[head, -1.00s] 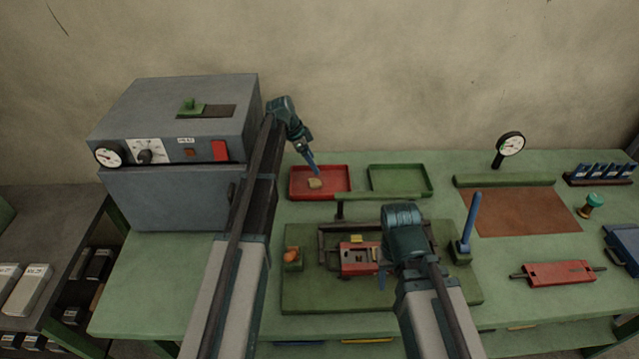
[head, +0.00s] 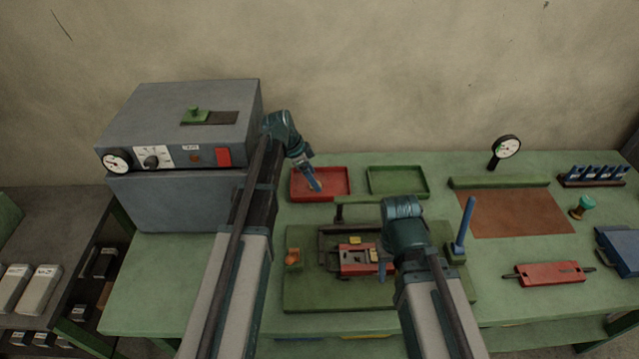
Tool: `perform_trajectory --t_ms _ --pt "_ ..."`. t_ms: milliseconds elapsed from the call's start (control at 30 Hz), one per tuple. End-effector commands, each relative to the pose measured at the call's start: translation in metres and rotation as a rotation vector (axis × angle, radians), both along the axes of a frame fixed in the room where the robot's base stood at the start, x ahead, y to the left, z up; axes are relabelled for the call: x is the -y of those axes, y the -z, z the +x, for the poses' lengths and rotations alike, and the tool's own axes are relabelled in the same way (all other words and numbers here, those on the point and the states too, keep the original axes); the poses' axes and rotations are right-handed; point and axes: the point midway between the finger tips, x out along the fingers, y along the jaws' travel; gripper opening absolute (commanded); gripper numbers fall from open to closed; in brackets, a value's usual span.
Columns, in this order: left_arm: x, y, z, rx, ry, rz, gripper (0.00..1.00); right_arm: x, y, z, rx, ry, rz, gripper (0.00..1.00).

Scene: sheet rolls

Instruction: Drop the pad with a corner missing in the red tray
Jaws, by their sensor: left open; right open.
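The red tray (head: 335,193) lies on the green bench, right of the grey heater box. My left gripper (head: 315,186) is open, its blue fingers pointing down over the left part of the tray. No pad can be made out in the tray now; the gripper covers part of the floor. My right gripper (head: 382,268) is open, low over the right side of the red fixture block (head: 356,260), partly hidden by its own wrist. A small yellow piece (head: 355,240) lies at that block's back edge; whether it has a corner missing is too small to tell.
An empty green tray (head: 397,182) stands right of the red one. The grey heater box (head: 180,155) stands close to my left arm. A blue post (head: 465,225) rises right of my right wrist. A brown mat (head: 515,212) and a dial gauge (head: 507,148) are further right.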

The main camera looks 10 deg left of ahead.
Motion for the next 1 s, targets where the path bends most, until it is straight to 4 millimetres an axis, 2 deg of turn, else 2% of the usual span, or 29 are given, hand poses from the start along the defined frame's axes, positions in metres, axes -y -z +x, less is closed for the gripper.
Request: perform_trajectory --t_ms 33,233,867,1000 --pt "0.005 -0.002 -0.018 0.000 0.000 0.000 0.86 0.000 -0.002 0.000 0.000 0.000 0.000 0.50" --pt "0.014 -0.005 -0.046 0.000 0.000 0.000 0.86 0.000 -0.005 0.000 0.000 0.000 0.000 0.50" --pt "0.015 -0.005 -0.050 0.000 0.000 0.000 0.86 0.000 -0.005 0.000 0.000 0.000 0.000 0.50" --pt "0.027 -0.003 -0.061 -0.027 -0.021 0.009 0.86 0.000 -0.005 0.000 0.000 0.000 0.000 0.50"
